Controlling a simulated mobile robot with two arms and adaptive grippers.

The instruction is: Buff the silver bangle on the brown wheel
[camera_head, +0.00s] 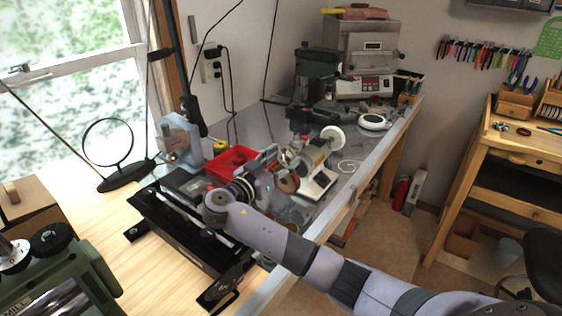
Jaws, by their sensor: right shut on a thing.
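My right arm reaches in from the lower right, and its gripper (272,160) is shut beside the polishing machine. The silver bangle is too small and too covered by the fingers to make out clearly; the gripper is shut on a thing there. The brown wheel (289,184) is on the near-left end of the machine, just right of and below the gripper. I cannot tell whether the held thing touches it. A white wheel (333,138) is on the machine's far end. My left gripper is not in view.
A red tray (231,161) lies left of the gripper. A black machine bed (172,222) stands nearer. A green mill (62,281) is at the lower left. A kiln (362,60) and a round white device (373,122) stand farther back. The wooden tabletop (100,215) at left has bare room.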

